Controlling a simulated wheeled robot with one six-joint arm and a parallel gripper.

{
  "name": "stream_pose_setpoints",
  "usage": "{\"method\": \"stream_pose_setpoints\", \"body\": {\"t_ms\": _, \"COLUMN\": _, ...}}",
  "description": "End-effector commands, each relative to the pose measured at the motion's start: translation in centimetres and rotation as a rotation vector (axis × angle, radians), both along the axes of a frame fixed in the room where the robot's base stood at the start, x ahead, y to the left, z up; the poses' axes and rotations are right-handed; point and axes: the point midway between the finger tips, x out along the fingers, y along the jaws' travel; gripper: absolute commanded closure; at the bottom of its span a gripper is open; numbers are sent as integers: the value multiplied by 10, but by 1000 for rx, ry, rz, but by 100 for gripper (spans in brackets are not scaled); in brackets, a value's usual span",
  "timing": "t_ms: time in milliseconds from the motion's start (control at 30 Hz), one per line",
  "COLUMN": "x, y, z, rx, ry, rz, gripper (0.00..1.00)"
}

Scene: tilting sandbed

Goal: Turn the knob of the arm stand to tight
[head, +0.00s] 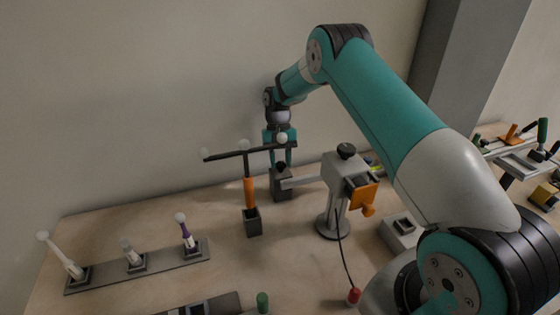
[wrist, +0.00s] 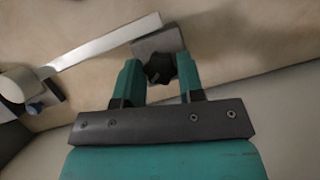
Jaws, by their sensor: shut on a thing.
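The arm stand has a grey post (head: 340,208) on a round base and a pale horizontal arm (head: 304,181) reaching left to a dark grey end block (head: 281,187). A black lobed knob (wrist: 159,68) sits on that block, and the arm (wrist: 105,43) shows in the wrist view too. My gripper (wrist: 158,76) has its two teal fingers on either side of the knob, shut on it. In the head view my gripper (head: 281,160) is above the end block, partly behind a dark crossbar. The knob's tight or loose setting cannot be read.
A dark crossbar (head: 228,155) with white balls stands on an orange post close to my gripper. Another black knob (head: 346,150) tops the stand, with an orange piece (head: 363,194) beside it. A strip (head: 160,267) with several white-tipped items lies left.

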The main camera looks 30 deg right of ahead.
Motion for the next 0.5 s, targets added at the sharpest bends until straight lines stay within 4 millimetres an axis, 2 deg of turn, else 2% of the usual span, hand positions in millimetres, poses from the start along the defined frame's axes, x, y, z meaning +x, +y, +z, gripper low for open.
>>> {"method": "stream_pose_setpoints", "body": {"t_ms": 500, "x": -1, "y": -2, "z": 3, "rx": 1, "ry": -1, "rz": -480, "gripper": 88}}
